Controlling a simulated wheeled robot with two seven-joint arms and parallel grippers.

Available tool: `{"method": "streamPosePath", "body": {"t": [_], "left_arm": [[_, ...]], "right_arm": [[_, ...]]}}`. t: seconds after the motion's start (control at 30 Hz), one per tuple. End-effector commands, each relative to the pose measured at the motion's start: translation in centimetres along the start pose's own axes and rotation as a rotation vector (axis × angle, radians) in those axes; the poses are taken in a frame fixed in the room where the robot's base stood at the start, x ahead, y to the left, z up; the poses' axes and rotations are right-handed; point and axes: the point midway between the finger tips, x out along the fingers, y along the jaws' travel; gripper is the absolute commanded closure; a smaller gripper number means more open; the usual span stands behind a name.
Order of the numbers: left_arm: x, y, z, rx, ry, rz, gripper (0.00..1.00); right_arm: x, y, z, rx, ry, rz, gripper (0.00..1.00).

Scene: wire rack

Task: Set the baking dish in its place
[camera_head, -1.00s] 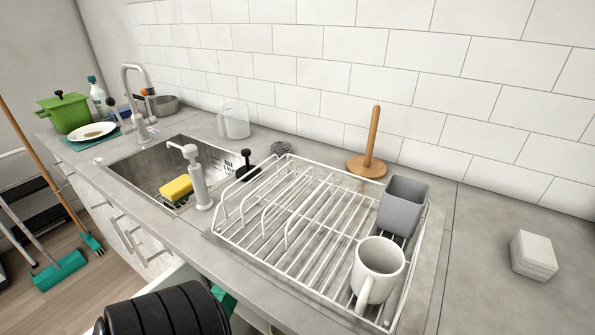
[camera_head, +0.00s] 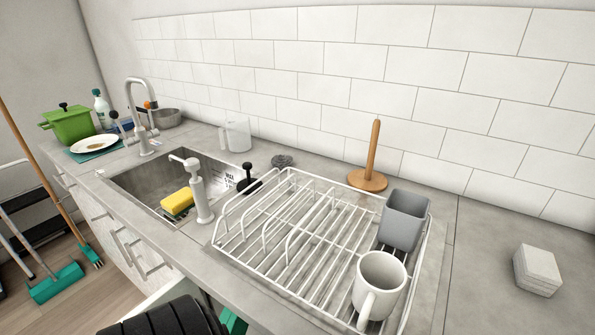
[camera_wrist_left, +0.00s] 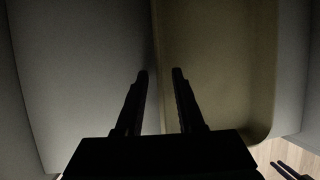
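In the left wrist view a dim tan surface with a rim and rounded lower corner (camera_wrist_left: 225,75) fills the right half; it may be the baking dish, but the dark picture does not settle this. My left gripper (camera_wrist_left: 160,72) has its two black fingers apart, with the tan thing's left edge running between them. Contact with that edge cannot be told. No baking dish shows in the head view, where the left gripper is also hidden. Two small dark prongs (camera_wrist_left: 286,170) at the lower right of the wrist view may be my right gripper.
The white wire rack (camera_head: 262,270) holds a grey cup (camera_head: 404,220) and a white mug (camera_head: 379,285) at its right; its left and middle are empty. A soap dispenser (camera_head: 199,192), sink (camera_head: 150,180) and wooden holder (camera_head: 372,160) stand around it. A block stack (camera_head: 537,270) lies right.

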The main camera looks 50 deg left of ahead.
Motion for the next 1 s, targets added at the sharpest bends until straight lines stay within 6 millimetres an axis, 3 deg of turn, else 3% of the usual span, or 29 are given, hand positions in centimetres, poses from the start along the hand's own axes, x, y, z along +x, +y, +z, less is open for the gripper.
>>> {"method": "streamPosePath", "body": {"t": [0.2, 0.73, 1.0], "left_arm": [[-1.4, 0.1, 0.0, 0.005, 0.001, 0.002, 0.63], [-5.5, 3.8, -8.8, 0.0, 0.004, 0.002, 0.63], [-6.4, 4.4, -10.0, 0.0, 0.0, 0.0, 0.63]], "right_arm": [[-0.1, 0.2, 0.1, -0.002, -0.002, 0.002, 0.63], [1.2, 0.3, 0.3, -0.003, -0.002, 0.004, 0.63], [1.4, 0.3, 0.2, -0.002, -0.002, 0.004, 0.63]]}}
